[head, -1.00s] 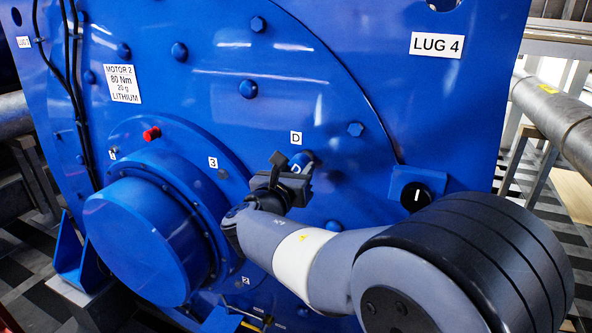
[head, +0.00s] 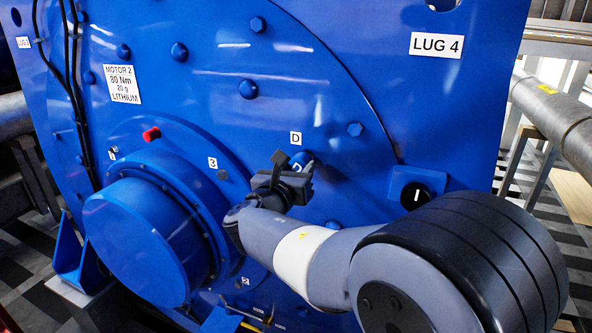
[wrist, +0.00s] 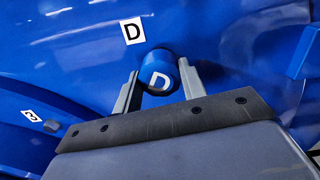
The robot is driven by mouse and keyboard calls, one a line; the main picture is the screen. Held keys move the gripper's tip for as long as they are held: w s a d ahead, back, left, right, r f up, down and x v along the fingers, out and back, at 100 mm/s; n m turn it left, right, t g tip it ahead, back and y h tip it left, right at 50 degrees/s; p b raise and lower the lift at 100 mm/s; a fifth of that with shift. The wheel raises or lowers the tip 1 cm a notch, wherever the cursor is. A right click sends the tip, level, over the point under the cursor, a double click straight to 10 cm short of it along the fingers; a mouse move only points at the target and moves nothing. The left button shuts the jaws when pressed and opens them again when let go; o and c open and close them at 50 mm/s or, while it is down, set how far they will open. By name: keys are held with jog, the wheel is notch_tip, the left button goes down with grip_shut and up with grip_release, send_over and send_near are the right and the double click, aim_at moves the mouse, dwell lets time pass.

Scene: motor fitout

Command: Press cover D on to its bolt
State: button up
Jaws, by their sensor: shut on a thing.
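Cover D (wrist: 158,76) is a round blue cap with a white D on its end. It sits between the two fingers of my gripper (wrist: 156,88), which is shut on it. In the head view cover D (head: 299,162) shows between the dark fingers of my gripper (head: 289,172), up against the blue motor face just below the D label (head: 295,138). The D label also shows in the wrist view (wrist: 132,32). The bolt behind the cover is hidden. I cannot tell how far on the cover is.
The blue motor face carries several other blue covers and bolts, such as one at upper centre (head: 248,89). A red fitting (head: 151,134) and a large round blue housing (head: 145,240) stand out at left. A black knob (head: 415,196) is right of my gripper.

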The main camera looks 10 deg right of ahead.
jog(key=shift+x, duration=1.2)
jog(key=o, duration=1)
jog(key=shift+o, duration=0.2)
jog(key=shift+s, duration=0.1)
jog(key=b+v, duration=0.2)
jog(key=v, duration=0.8)
jog(key=shift+s+a, duration=0.2)
jog(key=shift+s, duration=0.05)
jog(key=p+x, duration=0.2)
jog(key=x, duration=0.9)
jog(key=shift+s+a, duration=0.3)
jog(key=shift+s, duration=0.05)
